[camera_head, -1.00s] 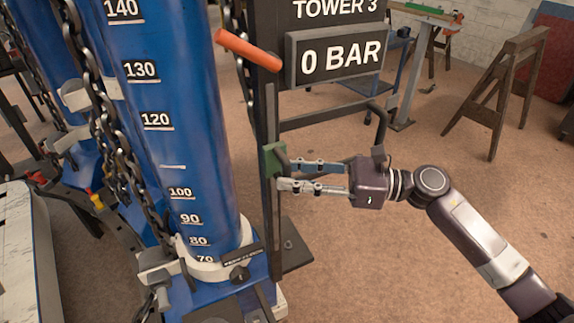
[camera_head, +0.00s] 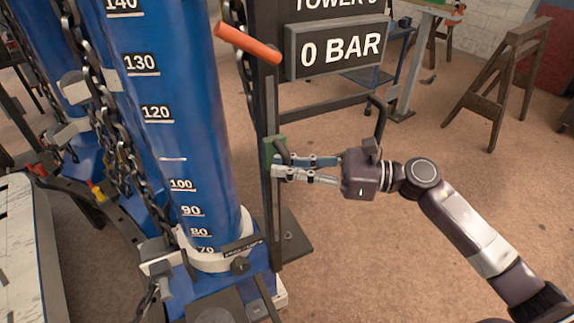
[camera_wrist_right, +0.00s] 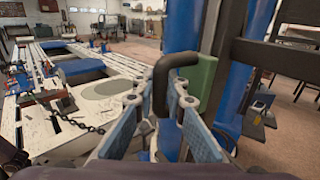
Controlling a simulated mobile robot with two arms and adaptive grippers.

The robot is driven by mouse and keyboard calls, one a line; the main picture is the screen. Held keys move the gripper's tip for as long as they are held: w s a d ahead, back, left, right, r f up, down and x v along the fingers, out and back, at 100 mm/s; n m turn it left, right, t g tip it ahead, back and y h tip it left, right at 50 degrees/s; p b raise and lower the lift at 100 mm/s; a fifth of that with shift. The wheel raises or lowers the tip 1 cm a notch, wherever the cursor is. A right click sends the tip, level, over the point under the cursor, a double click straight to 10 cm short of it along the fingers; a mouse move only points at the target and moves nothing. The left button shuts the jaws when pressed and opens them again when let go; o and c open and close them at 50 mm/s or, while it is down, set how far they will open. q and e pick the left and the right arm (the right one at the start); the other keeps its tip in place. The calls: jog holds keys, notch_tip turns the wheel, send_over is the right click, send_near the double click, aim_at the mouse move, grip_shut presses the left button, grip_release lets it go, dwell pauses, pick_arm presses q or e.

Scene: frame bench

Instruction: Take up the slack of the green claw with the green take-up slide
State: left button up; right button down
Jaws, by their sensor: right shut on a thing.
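The green take-up slide (camera_head: 270,148) is a small green block on the dark upright rail beside the blue tower. In the right wrist view the green block (camera_wrist_right: 201,82) stands just beyond the fingers, with a black bent handle (camera_wrist_right: 163,80) in front of it. My right gripper (camera_head: 279,167) is shut on that handle, with a finger on either side of it in the wrist view (camera_wrist_right: 163,112). I cannot make out a green claw in either view. My left gripper is not in view.
The blue tower (camera_head: 185,130) with its scale and hanging chain (camera_head: 112,130) stands left of the rail. An orange bar (camera_head: 247,44) sticks out above the slide. A "0 BAR" sign (camera_head: 338,49) is behind. Floor to the right is open up to a wooden trestle (camera_head: 490,90).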

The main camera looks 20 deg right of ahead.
aim_at(287, 184)
notch_tip(287, 184, down, 4)
jog(key=b, duration=0.4)
jog(key=shift+b, duration=0.35)
jog(key=shift+s+f, duration=0.1)
jog(key=shift+f, duration=0.1)
jog(key=shift+s+a, duration=0.1)
jog(key=c, duration=2.4)
grip_release()
jog(key=shift+f, duration=0.1)
jog(key=o, duration=0.4)
jog(key=shift+w, duration=0.2)
jog(key=shift+o, duration=0.2)
jog(key=shift+r, duration=0.2)
